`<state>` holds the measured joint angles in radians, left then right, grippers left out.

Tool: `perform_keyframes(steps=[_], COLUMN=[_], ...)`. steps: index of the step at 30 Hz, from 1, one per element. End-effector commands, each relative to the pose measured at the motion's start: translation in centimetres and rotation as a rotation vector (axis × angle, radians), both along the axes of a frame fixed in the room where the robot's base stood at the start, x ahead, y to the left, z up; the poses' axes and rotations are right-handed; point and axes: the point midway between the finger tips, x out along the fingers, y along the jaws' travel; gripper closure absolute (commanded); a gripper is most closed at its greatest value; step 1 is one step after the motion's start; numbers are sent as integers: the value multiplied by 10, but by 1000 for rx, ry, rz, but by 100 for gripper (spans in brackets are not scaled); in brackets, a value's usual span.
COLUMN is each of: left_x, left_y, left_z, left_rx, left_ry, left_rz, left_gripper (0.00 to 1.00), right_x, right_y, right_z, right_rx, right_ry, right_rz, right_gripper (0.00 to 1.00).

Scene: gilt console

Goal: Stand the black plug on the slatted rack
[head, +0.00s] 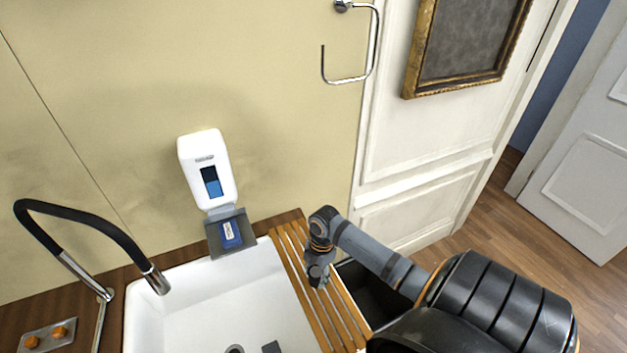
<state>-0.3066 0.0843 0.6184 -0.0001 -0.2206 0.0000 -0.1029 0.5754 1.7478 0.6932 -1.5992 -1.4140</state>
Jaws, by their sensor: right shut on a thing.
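The slatted rack (291,262) is a set of light wooden slats lying across the right side of the white sink. My right gripper (318,277) points down over the rack's middle. It is shut on the black plug, which is small, dark and mostly hidden by the fingers, so its outline is hard to tell. I cannot tell whether the plug touches the slats. My left gripper is not in view.
The white sink (190,310) has a drain (234,349) and a small dark grey block (271,347) at the bottom edge. A black faucet (95,222) arches at left. A soap dispenser (205,160) hangs above a grey holder (216,241) with a blue item. The rack's far end is bare.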

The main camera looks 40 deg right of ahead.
Motion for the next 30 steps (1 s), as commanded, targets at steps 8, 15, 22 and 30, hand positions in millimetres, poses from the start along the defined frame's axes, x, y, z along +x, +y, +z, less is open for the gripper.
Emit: perform_keyframes(steps=[8, 15, 22, 30], left_x=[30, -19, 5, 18], left_y=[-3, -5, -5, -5], left_z=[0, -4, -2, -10], left_rx=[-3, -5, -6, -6], left_ry=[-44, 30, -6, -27], left_rz=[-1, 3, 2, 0], left_gripper=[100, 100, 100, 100], right_x=[1, 1, 1, 1], right_y=[0, 0, 0, -7], right_z=[-4, -4, -3, 30], right_rx=[1, 0, 0, -8], right_ry=[-2, -2, -2, -5], right_rz=[-2, -1, -1, 2], right_gripper=[88, 31, 31, 31])
